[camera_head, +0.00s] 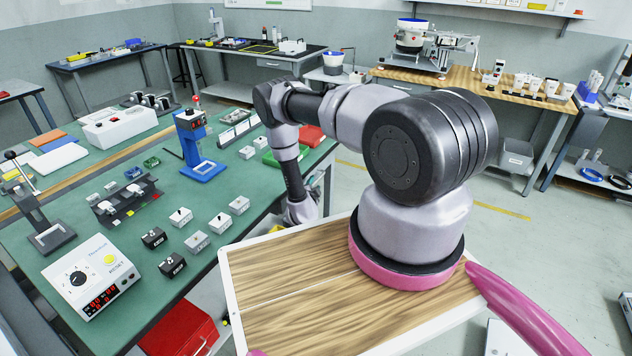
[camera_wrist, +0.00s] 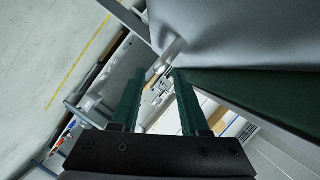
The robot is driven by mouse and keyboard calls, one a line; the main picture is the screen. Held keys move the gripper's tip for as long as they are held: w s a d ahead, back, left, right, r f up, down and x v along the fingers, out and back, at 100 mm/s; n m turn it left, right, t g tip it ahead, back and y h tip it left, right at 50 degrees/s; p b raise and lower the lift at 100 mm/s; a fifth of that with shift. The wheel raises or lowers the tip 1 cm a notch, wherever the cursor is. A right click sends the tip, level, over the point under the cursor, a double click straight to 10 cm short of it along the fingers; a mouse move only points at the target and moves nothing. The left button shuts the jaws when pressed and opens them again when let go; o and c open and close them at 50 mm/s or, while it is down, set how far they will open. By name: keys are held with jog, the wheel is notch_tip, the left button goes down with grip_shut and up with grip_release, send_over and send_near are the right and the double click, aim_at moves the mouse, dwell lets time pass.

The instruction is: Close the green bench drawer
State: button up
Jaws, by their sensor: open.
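The green-topped bench (camera_head: 120,215) runs along the left of the head view. A red drawer-like box (camera_head: 183,328) with a pale handle shows at its near edge, low in the picture; it sticks out past the bench top, and its lower part is cut off. My gripper (camera_wrist: 157,76) shows in the wrist view with its two green fingers apart and nothing seen between them. A grey surface and a dark green panel (camera_wrist: 262,92) lie close to the right finger; I cannot tell whether they belong to a drawer. In the head view, the fingertips are hidden beside the bench's right side.
The bench top carries a white control box (camera_head: 92,278), a blue press stand (camera_head: 197,150) and several small blocks. A wooden bench (camera_head: 470,82) stands at the back right. Grey floor (camera_head: 545,250) is open on the right.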

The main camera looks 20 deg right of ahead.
jog(key=v, duration=0.5)
jog(key=shift+s, duration=0.1)
dwell(0.3)
